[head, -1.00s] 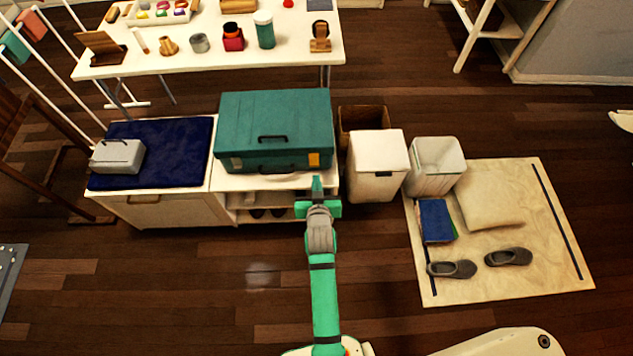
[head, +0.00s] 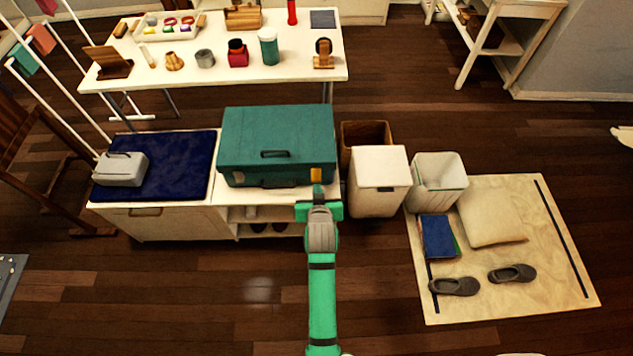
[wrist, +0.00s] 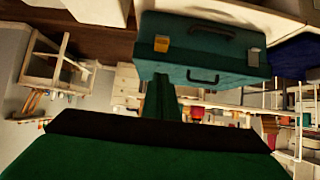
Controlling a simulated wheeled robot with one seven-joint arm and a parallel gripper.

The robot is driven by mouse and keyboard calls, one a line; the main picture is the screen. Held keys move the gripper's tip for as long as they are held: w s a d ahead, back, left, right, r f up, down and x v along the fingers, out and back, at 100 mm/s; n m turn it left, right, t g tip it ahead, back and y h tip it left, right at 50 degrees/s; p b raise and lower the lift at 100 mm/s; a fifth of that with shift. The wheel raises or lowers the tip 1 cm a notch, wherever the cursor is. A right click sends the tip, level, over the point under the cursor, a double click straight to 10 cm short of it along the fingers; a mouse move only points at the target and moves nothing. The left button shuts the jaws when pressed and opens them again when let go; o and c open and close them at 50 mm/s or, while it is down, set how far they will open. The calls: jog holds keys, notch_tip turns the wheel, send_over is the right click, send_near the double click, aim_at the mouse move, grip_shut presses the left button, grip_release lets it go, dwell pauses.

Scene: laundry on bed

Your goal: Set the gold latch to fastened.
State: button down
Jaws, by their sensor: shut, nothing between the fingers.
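A teal case (head: 275,140) with a dark handle on its front lies closed on a white cabinet. The gold latch (head: 316,174) is a small yellow block near the right end of the case's front. In the wrist view the latch (wrist: 161,43) shows near the left end of the case (wrist: 205,45). I cannot tell from its look how it is set. My gripper (head: 318,189) is shut and empty, just in front of and below the latch in the head view. In the wrist view my gripper's fingers (wrist: 160,100) point toward the case, apart from the latch as far as I can tell.
A navy mat (head: 180,165) with a grey box (head: 121,170) lies left of the case. A white lidded bin (head: 380,185) and an open bin (head: 438,182) stand to the right. A table (head: 215,77) with several small items is behind.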

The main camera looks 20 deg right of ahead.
send_over(316, 180)
jog(key=s, duration=0.3)
notch_tip(316, 180, down, 6)
jog(key=shift+a+f, duration=0.15)
jog(key=shift+f, duration=0.35)
jog(key=shift+a+f, duration=0.15)
jog(key=shift+f, duration=0.35)
jog(key=shift+w+f, duration=0.2)
jog(key=shift+f, duration=0.65)
